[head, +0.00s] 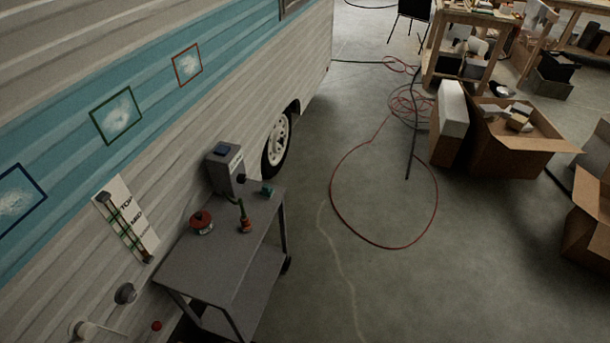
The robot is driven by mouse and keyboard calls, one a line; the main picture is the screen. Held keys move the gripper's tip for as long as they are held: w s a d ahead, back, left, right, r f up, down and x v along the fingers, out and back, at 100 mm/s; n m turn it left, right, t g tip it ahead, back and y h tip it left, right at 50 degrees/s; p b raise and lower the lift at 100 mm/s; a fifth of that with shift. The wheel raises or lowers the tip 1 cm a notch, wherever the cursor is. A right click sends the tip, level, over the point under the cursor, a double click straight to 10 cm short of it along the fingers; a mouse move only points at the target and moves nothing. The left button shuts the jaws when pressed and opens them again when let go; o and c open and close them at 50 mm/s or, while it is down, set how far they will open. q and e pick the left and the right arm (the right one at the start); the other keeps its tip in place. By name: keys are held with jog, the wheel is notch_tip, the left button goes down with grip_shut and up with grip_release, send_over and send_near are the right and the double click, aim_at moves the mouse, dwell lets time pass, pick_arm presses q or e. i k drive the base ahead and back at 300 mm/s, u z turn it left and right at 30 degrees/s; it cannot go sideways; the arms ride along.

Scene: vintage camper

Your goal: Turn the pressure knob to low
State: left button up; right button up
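A grey box (223,169) with a blue patch on top and a white label stands at the back of the grey cart (228,262), beside the camper wall. A small dark knob (240,179) shows low on its front; its setting is too small to read. A round grey knob-like fitting (125,293) sits on the camper wall at the lower left. I cannot tell for certain which is the pressure knob. Neither of my grippers is in view.
The cart also holds a red-topped round can (202,223), an orange tool (245,224) with a dark green stem and a small green item (268,189). A board (126,219) hangs on the wall.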

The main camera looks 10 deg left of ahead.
aim_at(241, 178)
jog(key=z, duration=0.3)
jog(key=i, duration=0.85)
jog(key=u, duration=1.15)
